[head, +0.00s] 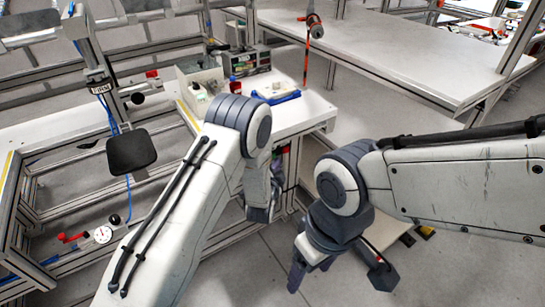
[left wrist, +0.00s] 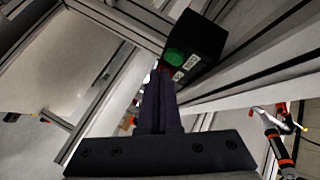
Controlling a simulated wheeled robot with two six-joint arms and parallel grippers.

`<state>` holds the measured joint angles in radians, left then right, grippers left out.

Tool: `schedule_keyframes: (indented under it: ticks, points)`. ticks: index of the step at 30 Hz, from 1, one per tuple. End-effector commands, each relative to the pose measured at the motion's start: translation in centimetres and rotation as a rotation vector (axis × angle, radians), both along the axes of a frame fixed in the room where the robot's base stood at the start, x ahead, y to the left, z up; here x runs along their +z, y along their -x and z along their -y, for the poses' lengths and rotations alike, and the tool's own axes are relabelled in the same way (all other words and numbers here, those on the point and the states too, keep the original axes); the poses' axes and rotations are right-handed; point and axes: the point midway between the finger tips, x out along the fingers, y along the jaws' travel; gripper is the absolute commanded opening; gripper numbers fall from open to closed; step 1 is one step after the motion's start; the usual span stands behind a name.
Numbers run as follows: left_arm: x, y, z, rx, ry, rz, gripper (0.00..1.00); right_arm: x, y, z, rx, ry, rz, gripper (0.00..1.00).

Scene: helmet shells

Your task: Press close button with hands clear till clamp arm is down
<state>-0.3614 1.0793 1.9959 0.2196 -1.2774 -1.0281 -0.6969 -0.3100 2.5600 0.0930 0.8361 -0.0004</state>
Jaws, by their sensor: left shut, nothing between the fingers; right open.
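A black button box (left wrist: 195,45) with a green button (left wrist: 176,57) and small white labels shows in the left wrist view, fixed by a metal profile. My left gripper (left wrist: 160,78) is shut and empty, its tips close by the box below the green button. A bit of red shows at the tips; whether they touch anything I cannot tell. In the head view my left gripper (head: 262,205) hangs at the bench's front edge, partly hidden by its arm. My right gripper (head: 308,265) is open and empty, lower right, over the floor. I cannot make out for sure which part is the clamp arm.
A black pad (head: 134,152) stands out before a metal column (head: 96,80) on the left frame. A red-handled clamp (head: 72,237) and a dial gauge (head: 103,235) sit lower left. The bench (head: 310,110) holds instruments (head: 248,62). Shelving stands at the back right.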

Motion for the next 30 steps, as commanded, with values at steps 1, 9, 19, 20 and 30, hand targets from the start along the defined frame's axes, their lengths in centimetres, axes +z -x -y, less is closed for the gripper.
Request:
schedule_keyframes:
  ticks: [1,9,19,20,30]
  points:
    - [-0.01,0.00,-0.01,0.000,0.000,0.000,0.00,0.00,0.00,0.00,0.000,0.000,0.000,0.72]
    - [0.00,0.01,-0.02,0.000,0.000,0.000,0.00,0.00,0.00,0.00,0.000,0.000,0.000,0.72]
    - [-0.01,0.00,-0.03,0.000,0.000,0.000,0.00,0.00,0.00,0.00,0.000,0.000,0.000,0.72]
    - [-0.01,-0.02,-0.04,0.000,0.000,0.000,0.00,-0.02,0.00,0.00,0.000,0.000,0.000,0.72]
    - [0.02,-0.76,-0.57,0.001,0.000,0.001,0.00,-0.29,0.00,0.00,0.000,0.000,0.000,0.72]
